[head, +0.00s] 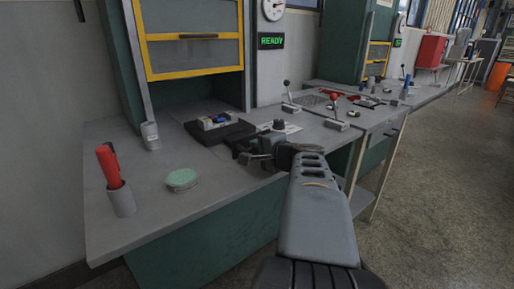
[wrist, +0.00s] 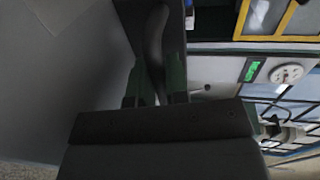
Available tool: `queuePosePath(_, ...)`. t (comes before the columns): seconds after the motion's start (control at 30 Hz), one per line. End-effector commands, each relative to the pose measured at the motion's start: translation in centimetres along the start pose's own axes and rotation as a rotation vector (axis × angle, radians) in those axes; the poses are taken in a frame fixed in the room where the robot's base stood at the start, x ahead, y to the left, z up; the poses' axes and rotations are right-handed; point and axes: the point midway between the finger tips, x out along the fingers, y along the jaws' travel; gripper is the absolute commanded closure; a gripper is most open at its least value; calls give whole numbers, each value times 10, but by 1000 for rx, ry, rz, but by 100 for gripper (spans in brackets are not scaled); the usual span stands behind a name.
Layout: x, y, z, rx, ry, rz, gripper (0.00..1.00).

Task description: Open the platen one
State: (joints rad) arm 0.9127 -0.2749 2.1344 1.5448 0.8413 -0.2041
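The near press station has a dark flat plate (head: 226,135) on the bench, with a white block (head: 214,121) holding a blue part on it. I take this plate to be part of the platen, but no label shows. My gripper (head: 256,158) is low over the bench's front edge, just right of and in front of the plate. In the wrist view my gripper (wrist: 155,88) has its fingers apart. A dark curved bar (wrist: 156,40) shows beyond and between them; I cannot tell whether it touches them.
A yellow-framed guard (head: 194,56) sits above the plate, beside a lit READY sign (head: 271,41). A lever (head: 287,93) and a red-knobbed lever (head: 335,110) stand to the right. A green pad (head: 182,180) and red-handled tool (head: 109,166) are at left. Floor is free at right.

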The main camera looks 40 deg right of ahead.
Motion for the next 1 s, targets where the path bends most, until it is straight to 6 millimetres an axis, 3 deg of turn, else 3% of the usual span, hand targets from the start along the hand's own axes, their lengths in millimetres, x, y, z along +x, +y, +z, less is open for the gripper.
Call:
queuePosePath(0.23,0,0,0,0,0,1,62)
queuePosePath(0.57,-4,-1,0,0,1,-1,61)
queuePosePath(0.77,-35,-2,-1,-1,5,-2,61)
queuePosePath(1.0,-87,-2,-1,0,8,-1,61)
